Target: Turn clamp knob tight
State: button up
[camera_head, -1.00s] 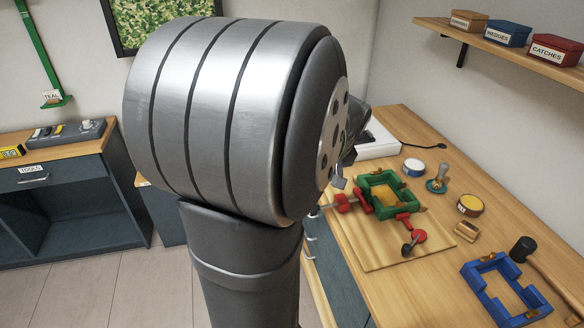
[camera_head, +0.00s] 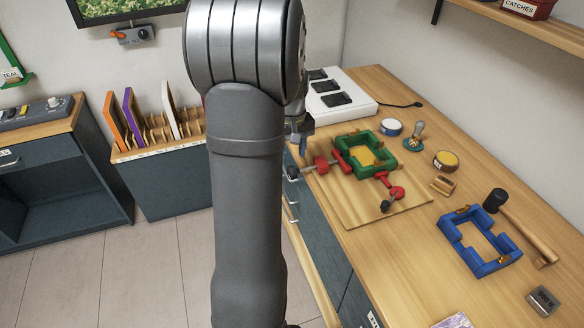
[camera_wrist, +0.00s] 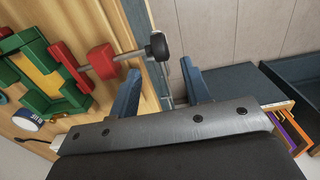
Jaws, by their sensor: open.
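A green frame (camera_head: 378,146) with a yellow middle lies on a wooden board on the bench. Two red clamps sit at it. The left clamp (camera_head: 321,163) has a dark knob (camera_head: 293,173) by the bench's front edge; the front clamp (camera_head: 397,192) has a dark knob (camera_head: 388,206). My gripper (camera_head: 298,132) is partly hidden by my arm. In the wrist view my gripper (camera_wrist: 160,68) is open, its two blue-grey fingers apart. The left clamp's black knob (camera_wrist: 158,45) shows just beyond the fingertips, between them in the picture. I cannot tell whether they touch.
A blue frame (camera_head: 498,263), a mallet (camera_head: 496,200), a small wooden block (camera_head: 443,185), a yellow-topped tin (camera_head: 446,161) and a stamp-like tool (camera_head: 417,134) stand to the right. A white panel (camera_head: 347,103) lies behind. A rack of boards (camera_head: 155,135) stands left.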

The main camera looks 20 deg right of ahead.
notch_tip(320, 180, down, 7)
jog(key=shift+r, duration=0.1)
dwell(0.3)
jog(key=c, duration=0.8)
jog(key=shift+o, duration=0.4)
jog(key=shift+a, duration=0.15)
jog(key=shift+s+t, duration=0.1)
jog(key=shift+t, duration=0.2)
